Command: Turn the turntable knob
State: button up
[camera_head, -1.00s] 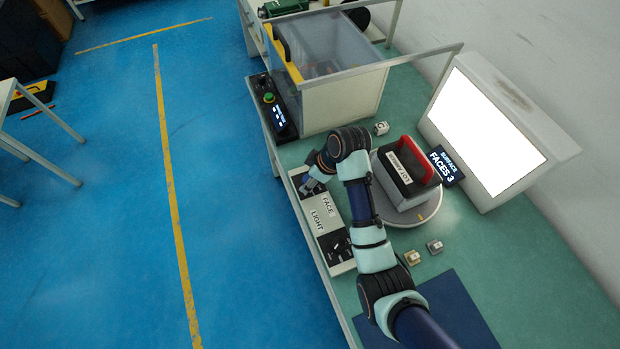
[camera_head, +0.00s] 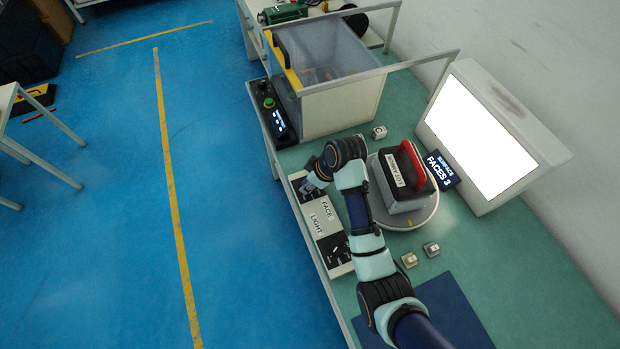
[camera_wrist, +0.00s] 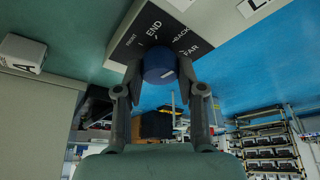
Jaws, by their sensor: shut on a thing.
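The blue turntable knob (camera_wrist: 159,66) with a white pointer line sits on a black dial plate (camera_wrist: 150,30) in the wrist view. Printed words such as END, BACK and FAR surround it. My gripper (camera_wrist: 160,78) is shut on the knob, one finger on each side. In the head view my gripper (camera_head: 308,184) is over the far end of the control box (camera_head: 322,214), marked FACE and LIGHT, and hides most of the dial there. The round turntable (camera_head: 428,217) carries a grey and black case (camera_head: 407,192) with a red handle, turned at an angle.
A lit white panel (camera_head: 485,138) and a sign reading SURFACE FACES 3 (camera_head: 443,168) stand behind the turntable. A clear-walled bin (camera_head: 340,105) is at the bench's far end. Small blocks (camera_head: 431,249) and a dark blue mat (camera_head: 455,310) lie nearer.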

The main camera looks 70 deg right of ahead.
jog(key=m+p, duration=0.2)
jog(key=p, duration=0.1)
jog(key=m+h+p, duration=0.1)
jog(key=m+p, duration=0.1)
jog(key=shift+a+r+g+h+p, duration=0.15)
jog(key=shift+r+g+h+p, duration=0.15)
jog(key=shift+r+p, duration=0.1)
jog(key=m+p, duration=0.2)
jog(key=m+h+p, duration=0.1)
jog(key=shift+w+f+m+g, duration=0.1)
jog(key=shift+f+m+g, duration=0.15)
jog(key=shift+m+g, duration=0.15)
jog(key=shift+f+p, duration=0.1)
jog(key=shift+p, duration=0.2)
jog(key=o, duration=1.1)
jog(key=v, duration=1.2)
jog(key=shift+a, duration=0.1)
